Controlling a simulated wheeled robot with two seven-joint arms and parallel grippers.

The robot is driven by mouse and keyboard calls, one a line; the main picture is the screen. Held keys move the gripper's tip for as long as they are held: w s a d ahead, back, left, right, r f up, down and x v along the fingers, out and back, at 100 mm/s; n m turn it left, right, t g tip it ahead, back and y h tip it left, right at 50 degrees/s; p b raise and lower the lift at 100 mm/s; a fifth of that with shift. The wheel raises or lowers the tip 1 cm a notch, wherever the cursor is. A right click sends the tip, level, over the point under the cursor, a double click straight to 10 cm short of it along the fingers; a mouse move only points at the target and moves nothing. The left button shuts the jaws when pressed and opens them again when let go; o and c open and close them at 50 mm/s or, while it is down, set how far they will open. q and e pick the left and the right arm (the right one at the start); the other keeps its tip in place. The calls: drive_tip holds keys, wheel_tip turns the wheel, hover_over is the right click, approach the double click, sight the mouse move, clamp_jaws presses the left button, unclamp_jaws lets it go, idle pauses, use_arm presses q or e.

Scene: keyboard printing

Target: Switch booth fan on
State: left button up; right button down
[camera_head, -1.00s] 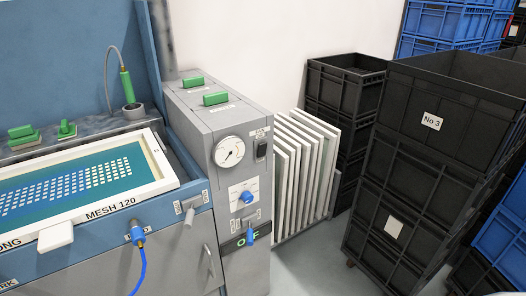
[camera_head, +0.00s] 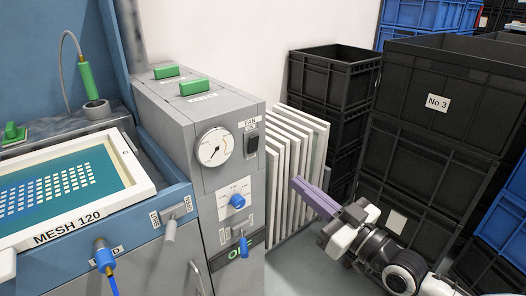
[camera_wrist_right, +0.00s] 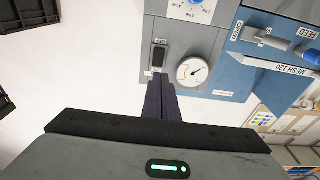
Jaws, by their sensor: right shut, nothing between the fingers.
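The black rocker switch (camera_head: 252,145) sits on the front of the grey control box (camera_head: 228,176), beside the round gauge (camera_head: 214,147). A small label marked FAN is above it. It also shows in the right wrist view (camera_wrist_right: 158,57), where the picture is upside down. Which way the rocker is tipped is too small to tell. My right gripper (camera_head: 298,184) has its purple fingers shut and empty, to the right of the box and lower than the switch in the head view. In the right wrist view its fingertips (camera_wrist_right: 158,82) appear close to the switch. My left gripper is out of view.
A blue knob (camera_head: 237,201) and a blue lever (camera_head: 244,246) are below the gauge. A rack of white frames (camera_head: 290,150) stands behind my right fingers. Stacked black crates (camera_head: 428,150) are at right. The screen press (camera_head: 75,225) is at left.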

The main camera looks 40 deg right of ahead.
drive_tip(key=r, duration=0.2)
use_arm(q)
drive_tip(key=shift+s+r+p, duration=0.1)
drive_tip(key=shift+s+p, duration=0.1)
drive_tip(key=shift+p, duration=0.25)
use_arm(e)
approach(255, 139)
drive_tip(key=w, duration=0.4)
drive_tip(key=w+r, duration=0.1)
drive_tip(key=w, duration=0.1)
drive_tip(key=shift+w+a, duration=0.2)
drive_tip(key=shift+a, duration=0.1)
